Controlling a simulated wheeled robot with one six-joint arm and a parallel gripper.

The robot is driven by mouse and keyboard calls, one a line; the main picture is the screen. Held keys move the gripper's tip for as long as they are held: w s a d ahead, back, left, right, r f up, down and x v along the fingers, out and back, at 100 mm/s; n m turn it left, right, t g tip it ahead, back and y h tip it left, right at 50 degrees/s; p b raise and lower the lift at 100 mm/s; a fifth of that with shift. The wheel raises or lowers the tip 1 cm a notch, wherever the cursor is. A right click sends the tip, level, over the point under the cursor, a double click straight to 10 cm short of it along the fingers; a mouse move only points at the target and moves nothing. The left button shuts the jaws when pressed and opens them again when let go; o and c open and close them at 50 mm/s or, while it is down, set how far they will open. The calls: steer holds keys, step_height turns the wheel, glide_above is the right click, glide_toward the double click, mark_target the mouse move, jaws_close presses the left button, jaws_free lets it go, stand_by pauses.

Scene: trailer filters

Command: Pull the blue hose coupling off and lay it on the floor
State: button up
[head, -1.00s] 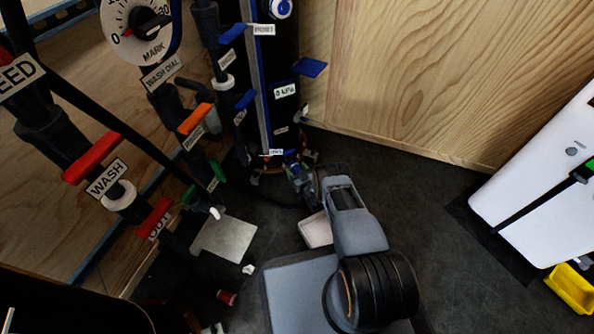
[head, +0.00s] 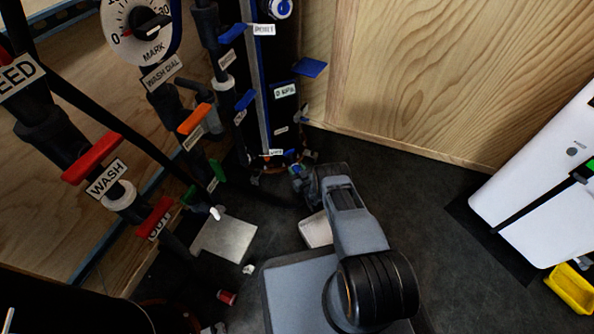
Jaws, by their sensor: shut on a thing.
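My gripper (head: 302,174) is low by the foot of the dark filter column, partly hidden by my own arm. A small blue piece, which looks like the blue hose coupling (head: 296,169), shows at its jaws. The jaws are shut on it, but the fingertips are too small and dark to make out clearly. A dark hose (head: 268,193) runs near the floor to the left of the gripper. I cannot tell whether the coupling still touches its fitting at the column's foot (head: 276,153).
Pipes with red, orange, green and blue handles stand at left, with a wash dial (head: 150,22). A grey plate (head: 225,238) and a red cup-like piece (head: 227,297) are low at left. A white cabinet (head: 535,190) and yellow bin (head: 571,289) stand right. Dark floor (head: 425,200) is clear between.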

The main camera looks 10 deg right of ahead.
steer(key=shift+p+v, duration=1.4)
steer(key=shift+v, duration=1.55)
steer(key=shift+r, duration=0.1)
steer(key=s+r+m+h+p, duration=0.1)
steer(key=s+r+p, duration=0.2)
steer(key=r+p, duration=1)
steer(key=s+r+m+h+p, duration=0.1)
steer(key=r+p, duration=1.2)
steer(key=r, duration=1.8)
steer(key=s+r+h+p, duration=0.2)
steer(key=s+r+p, duration=0.3)
steer(key=r+p, duration=0.8)
step_height(320, 180, up, 10)
steer(key=shift+s+a+f+m+t+p, duration=0.1)
steer(key=shift+s+a+m+t+p, duration=0.2)
steer(key=shift+a+m, duration=0.15)
